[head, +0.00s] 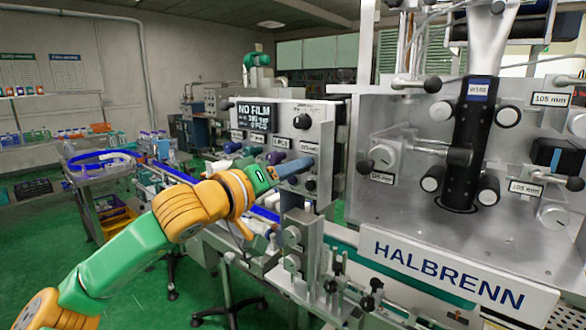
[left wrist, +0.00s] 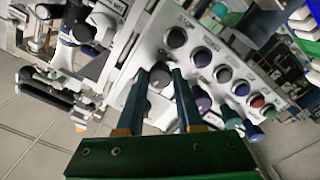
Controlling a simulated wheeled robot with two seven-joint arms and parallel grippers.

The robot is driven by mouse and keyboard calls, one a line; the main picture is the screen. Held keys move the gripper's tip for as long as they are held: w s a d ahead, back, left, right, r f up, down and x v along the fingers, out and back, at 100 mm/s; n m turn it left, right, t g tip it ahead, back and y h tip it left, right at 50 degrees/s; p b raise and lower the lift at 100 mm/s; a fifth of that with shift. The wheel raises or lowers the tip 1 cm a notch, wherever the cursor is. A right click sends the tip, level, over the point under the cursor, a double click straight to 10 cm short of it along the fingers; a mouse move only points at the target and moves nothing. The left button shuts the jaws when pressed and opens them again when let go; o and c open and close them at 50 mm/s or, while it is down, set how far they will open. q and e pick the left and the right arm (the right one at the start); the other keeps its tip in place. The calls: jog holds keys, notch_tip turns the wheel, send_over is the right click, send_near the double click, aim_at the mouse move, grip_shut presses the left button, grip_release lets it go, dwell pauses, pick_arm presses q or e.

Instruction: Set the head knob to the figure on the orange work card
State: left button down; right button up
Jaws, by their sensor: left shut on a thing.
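My left gripper (head: 306,164) reaches in to the control panel (head: 325,135) of the machine. In the left wrist view its two dark fingers (left wrist: 160,78) are closed on the sides of a round grey knob (left wrist: 159,75) on the panel face. In the head view the fingers and wrist hide that knob. The small labels by the knobs are too small to read, so I cannot tell from lettering which is the head knob. I cannot make out an orange work card in either view. My right gripper is not in view.
A display (head: 254,116) on the panel reads "NO FILM". A black knob (head: 302,121) sits beside it, and several coloured knobs line the panel. The HALBRENN machine (head: 450,268) with its clear guard stands right. A cart (head: 100,165) stands left, with open green floor nearby.

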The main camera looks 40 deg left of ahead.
pick_arm(q)
jog(key=shift+r, duration=0.2)
dwell(0.3)
jog(key=c, duration=0.7)
grip_release()
jog(key=shift+a, duration=0.1)
jog(key=shift+o, duration=0.8)
jog(key=shift+w+f, duration=0.1)
jog(key=shift+f, duration=0.05)
jog(key=s+b, duration=0.5)
jog(key=s, duration=0.2)
jog(key=shift+a, duration=0.25)
